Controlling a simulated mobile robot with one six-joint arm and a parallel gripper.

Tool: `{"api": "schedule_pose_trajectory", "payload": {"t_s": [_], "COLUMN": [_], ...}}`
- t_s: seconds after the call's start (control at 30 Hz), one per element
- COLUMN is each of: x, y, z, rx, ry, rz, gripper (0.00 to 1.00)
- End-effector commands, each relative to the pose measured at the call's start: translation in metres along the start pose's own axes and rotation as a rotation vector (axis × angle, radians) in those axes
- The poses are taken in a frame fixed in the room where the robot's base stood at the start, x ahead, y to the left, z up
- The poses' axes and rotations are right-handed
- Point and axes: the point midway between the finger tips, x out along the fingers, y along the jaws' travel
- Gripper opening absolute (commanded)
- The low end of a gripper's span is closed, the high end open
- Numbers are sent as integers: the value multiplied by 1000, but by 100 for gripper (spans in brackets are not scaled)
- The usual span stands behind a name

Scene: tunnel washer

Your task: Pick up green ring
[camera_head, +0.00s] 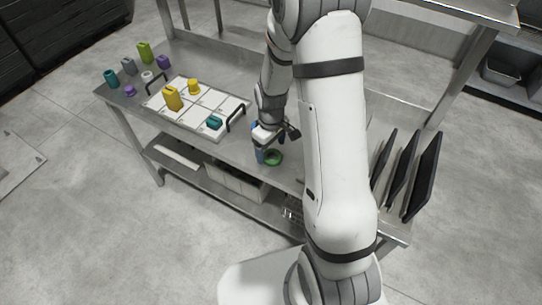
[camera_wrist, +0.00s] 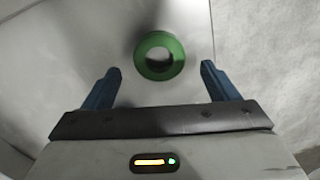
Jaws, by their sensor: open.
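The green ring (camera_head: 273,157) lies on the metal table near its front edge in the head view. In the wrist view the green ring (camera_wrist: 178,62) lies flat, its hole visible. My gripper (camera_head: 266,152) is low over the table, right by the ring. In the wrist view my gripper (camera_wrist: 160,82) is open, with its two blue fingers apart. The ring appears between and slightly beyond the fingertips, and nothing is held. I cannot tell the exact height of the fingers over the table.
A white sectioned tray (camera_head: 207,97) holds two yellow pieces and a teal piece (camera_head: 214,122), left of my gripper. Several green, purple, grey, white and teal pieces stand at the table's left end. Black upright panels (camera_head: 422,178) stand at the right end.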

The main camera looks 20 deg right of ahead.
Motion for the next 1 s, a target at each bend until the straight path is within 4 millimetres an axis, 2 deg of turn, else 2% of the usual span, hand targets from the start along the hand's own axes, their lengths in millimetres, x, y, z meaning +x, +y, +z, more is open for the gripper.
{"api": "schedule_pose_trajectory", "payload": {"t_s": [0.1,0.2,0.47,1.0], "x": [16,23,25,24], "y": [0,0,1,1], "z": [0,0,0,1], "rx": [1,1,2,3], "ry": [-2,-1,1,1], "rz": [-1,-1,1,1], "gripper": [81,81,81,37]}}
